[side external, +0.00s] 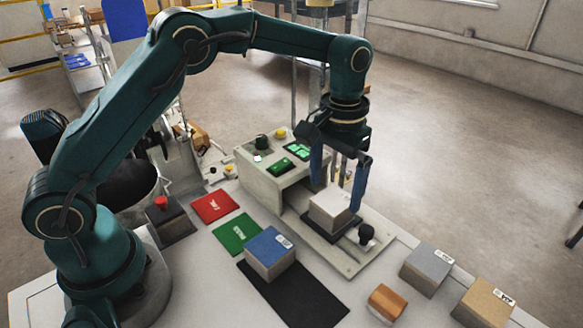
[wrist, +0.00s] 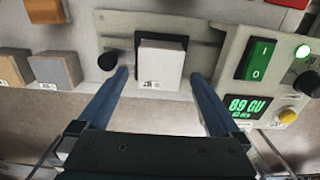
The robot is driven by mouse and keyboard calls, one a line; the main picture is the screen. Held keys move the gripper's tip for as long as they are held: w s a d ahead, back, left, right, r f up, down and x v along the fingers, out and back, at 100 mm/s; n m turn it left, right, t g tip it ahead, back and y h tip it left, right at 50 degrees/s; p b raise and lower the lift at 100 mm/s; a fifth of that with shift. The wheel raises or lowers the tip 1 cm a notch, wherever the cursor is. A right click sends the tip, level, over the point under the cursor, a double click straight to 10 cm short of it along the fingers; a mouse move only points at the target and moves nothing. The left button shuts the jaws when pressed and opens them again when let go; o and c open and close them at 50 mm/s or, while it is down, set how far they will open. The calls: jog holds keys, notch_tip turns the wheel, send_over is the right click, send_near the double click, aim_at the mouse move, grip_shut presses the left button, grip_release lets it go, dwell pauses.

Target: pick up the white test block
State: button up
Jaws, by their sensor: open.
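The white test block (side external: 330,209) sits on a dark pad on the testing machine's plate (side external: 374,256). It has a small label on one edge, and it also shows in the wrist view (wrist: 160,65). My gripper (side external: 340,197) is open, with its blue fingers pointing down around the block's position. In the wrist view, my gripper (wrist: 164,80) has one fingertip on either side of the block, with clear gaps on both sides. The fingers do not appear to touch the block.
The machine's control box (side external: 262,160) stands close beside the block. A black knob (side external: 366,233) rises from the plate. A blue-topped block (side external: 270,252), a grey block (side external: 427,270), a tan block (side external: 484,301) and an orange block (side external: 387,302) stand on the table. Red and green cards lie left.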

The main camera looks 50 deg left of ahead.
aim_at(334, 200)
jog(key=shift+f, duration=2.1)
grip_shut()
